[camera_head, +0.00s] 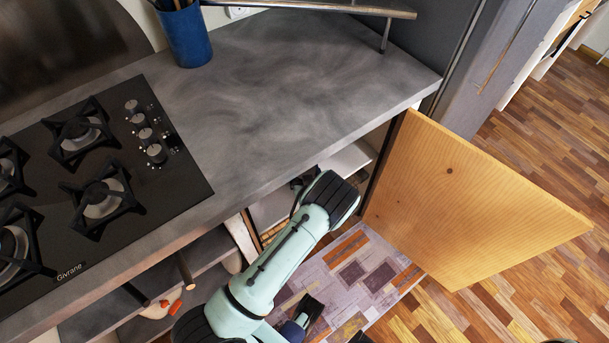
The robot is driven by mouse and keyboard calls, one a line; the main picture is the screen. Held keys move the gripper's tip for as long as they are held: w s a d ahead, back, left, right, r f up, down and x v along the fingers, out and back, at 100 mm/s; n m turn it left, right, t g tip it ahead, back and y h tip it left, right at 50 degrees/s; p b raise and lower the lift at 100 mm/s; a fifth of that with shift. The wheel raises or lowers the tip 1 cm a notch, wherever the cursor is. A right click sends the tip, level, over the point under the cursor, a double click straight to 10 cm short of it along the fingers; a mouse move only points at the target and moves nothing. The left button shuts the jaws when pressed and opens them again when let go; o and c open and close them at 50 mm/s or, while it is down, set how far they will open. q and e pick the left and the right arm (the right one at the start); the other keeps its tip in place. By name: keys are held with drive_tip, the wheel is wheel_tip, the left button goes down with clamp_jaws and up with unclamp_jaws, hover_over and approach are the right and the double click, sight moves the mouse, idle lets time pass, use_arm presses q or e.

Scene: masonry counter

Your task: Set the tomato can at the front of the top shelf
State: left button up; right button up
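No tomato can shows in the head view. The open cabinet under the counter shows a pale shelf board (345,160) just below the worktop, partly hidden behind my pale green arm. That arm rises from the bottom middle to a dark joint in front of the cabinet opening. I cannot make out fingertips on it, and anything beyond the joint is hidden. No other gripper shows clearly.
The wooden cabinet door (465,205) stands wide open on the right. The grey counter (280,95) is mostly clear, with a blue utensil holder (187,37) at the back and a black cooktop (150,195) on the left. A patterned rug (350,270) lies below.

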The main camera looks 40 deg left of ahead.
use_arm(q)
drive_tip(key=shift+f, duration=0.4)
drive_tip(key=shift+f, duration=0.15)
drive_tip(key=o, duration=1.3)
drive_tip(key=shift+c, duration=0.2)
drive_tip(key=shift+r, duration=0.2)
drive_tip(key=v, duration=1.2)
drive_tip(key=shift+p, duration=0.45)
drive_tip(key=shift+d, duration=0.1)
